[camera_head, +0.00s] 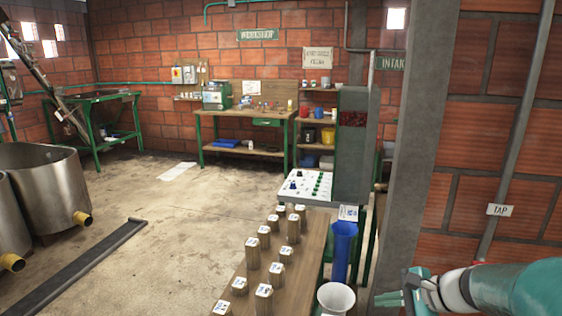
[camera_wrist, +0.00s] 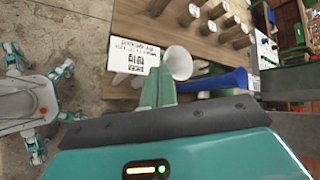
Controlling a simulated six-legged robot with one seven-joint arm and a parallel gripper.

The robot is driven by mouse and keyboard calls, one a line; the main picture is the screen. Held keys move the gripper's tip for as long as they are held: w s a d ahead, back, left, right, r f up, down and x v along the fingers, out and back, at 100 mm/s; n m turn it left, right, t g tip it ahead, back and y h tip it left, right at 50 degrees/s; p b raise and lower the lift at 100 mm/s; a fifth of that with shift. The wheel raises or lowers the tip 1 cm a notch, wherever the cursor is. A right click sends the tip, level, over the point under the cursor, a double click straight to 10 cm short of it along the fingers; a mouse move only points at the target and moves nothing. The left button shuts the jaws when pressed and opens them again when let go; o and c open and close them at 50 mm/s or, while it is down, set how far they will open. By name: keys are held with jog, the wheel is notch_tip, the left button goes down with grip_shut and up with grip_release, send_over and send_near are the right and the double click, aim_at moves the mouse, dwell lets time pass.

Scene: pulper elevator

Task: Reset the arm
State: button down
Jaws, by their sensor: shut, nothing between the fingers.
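My arm (camera_head: 510,287) reaches in from the lower right in the head view, teal and white. My gripper (camera_head: 388,299) is at its left end, beside the right side of the wooden bench with the pegs. In the wrist view my gripper (camera_wrist: 158,85) has its green fingers together with nothing between them. Behind the fingertips are a white funnel-shaped vessel (camera_wrist: 177,62) and a blue one (camera_wrist: 215,82). Whether the fingers touch anything cannot be told.
A wooden bench (camera_head: 240,268) holds several upright wooden blocks (camera_head: 253,252) with white tops. The white funnel (camera_head: 336,298) and blue funnel (camera_head: 342,250) stand at its right. A concrete pillar (camera_head: 418,150) rises near my arm. Steel tanks (camera_head: 45,200) stand left; the middle floor is open.

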jog(key=s+a+r+n+h, duration=0.3)
jog(key=s+a+n, duration=0.1)
jog(key=s+n, duration=0.4)
jog(key=s+a+r+n+g+h, duration=0.1)
jog(key=s+a+r+n+h, duration=0.2)
jog(key=s+n, duration=0.5)
jog(key=shift+s+a+h, duration=0.8)
jog(key=shift+a, duration=0.1)
